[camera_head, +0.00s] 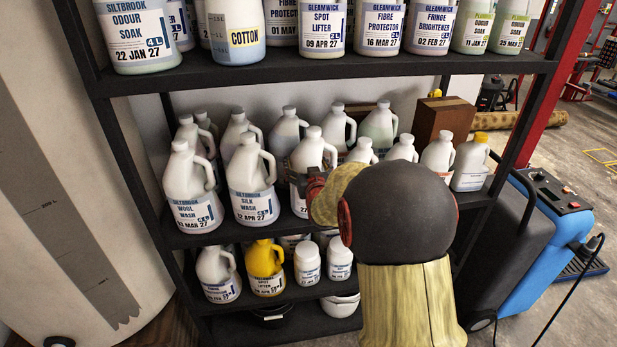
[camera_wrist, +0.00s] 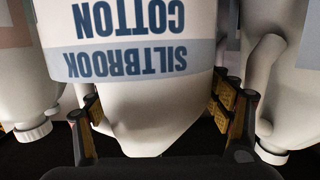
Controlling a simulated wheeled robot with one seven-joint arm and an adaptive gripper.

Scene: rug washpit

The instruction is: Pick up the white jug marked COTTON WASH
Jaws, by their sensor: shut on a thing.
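The white jug (camera_head: 312,150) stands on the middle shelf, partly hidden behind my gripper (camera_head: 318,182) and arm. In the wrist view the same jug (camera_wrist: 150,115) appears upside down and close up, its label reading SILTBROOK COTTON; any further word is out of frame. My gripper (camera_wrist: 157,108) has one finger on each side of the jug's shoulder, shut on it. In the head view most of its label is hidden. I cannot tell whether its base is clear of the shelf.
The WOOL WASH jug (camera_head: 187,185) and SILK WASH jug (camera_head: 250,180) stand to the left. Several white jugs stand behind and right, beside a brown box (camera_head: 440,122). An upper shelf (camera_head: 330,70) overhangs. A top-shelf jug (camera_head: 235,15) has a yellow COTTON tag.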

